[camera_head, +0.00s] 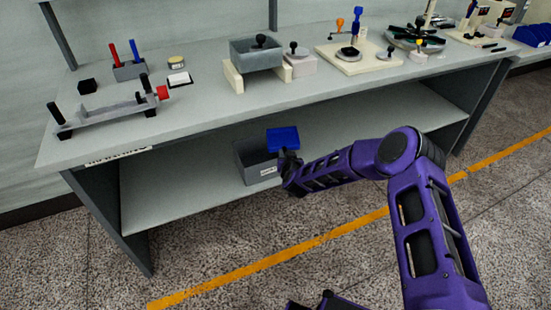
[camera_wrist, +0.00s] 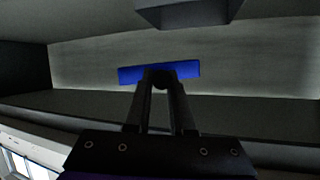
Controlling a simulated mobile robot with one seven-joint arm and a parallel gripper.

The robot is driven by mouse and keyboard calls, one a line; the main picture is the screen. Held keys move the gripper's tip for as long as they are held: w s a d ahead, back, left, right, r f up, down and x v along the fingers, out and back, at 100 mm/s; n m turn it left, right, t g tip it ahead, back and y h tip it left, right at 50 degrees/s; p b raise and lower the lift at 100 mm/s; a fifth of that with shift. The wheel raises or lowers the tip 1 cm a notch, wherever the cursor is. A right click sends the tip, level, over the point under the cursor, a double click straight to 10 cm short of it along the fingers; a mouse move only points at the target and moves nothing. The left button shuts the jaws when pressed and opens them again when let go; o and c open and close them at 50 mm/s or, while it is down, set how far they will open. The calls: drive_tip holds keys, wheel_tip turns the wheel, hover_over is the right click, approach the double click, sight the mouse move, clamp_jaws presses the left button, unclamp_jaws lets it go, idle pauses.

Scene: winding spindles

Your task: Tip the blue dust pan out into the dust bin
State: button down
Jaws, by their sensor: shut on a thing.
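The blue dust pan (camera_head: 283,138) is at the front of the lower shelf, above and at the right rim of the dust bin. My gripper (camera_head: 288,157) is shut on it from the front. In the wrist view the pan (camera_wrist: 130,74) shows as a narrow blue strip across the fingertips of my gripper (camera_wrist: 160,76). The grey dust bin (camera_head: 246,168) with a white label stands on the lower shelf, its right part hidden behind the pan and gripper. I cannot tell what lies in the pan or bin.
The bench top (camera_head: 210,112) is above the bin and pan and holds a grey box (camera_head: 243,55), a spindle rack (camera_head: 105,122) and several tools. The lower shelf (camera_head: 175,185) is clear left of the bin. A yellow line (camera_head: 240,267) crosses the floor in front.

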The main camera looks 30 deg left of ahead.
drive_tip(key=s+d+f+p, duration=0.1)
drive_tip(key=s+d, duration=0.9)
drive_tip(key=s, duration=0.2)
drive_tip(key=shift+s+f+m, duration=0.2)
drive_tip(key=shift+f+m, duration=0.15)
drive_tip(key=shift+m, duration=0.05)
idle(0.5)
drive_tip(key=shift+d, duration=0.1)
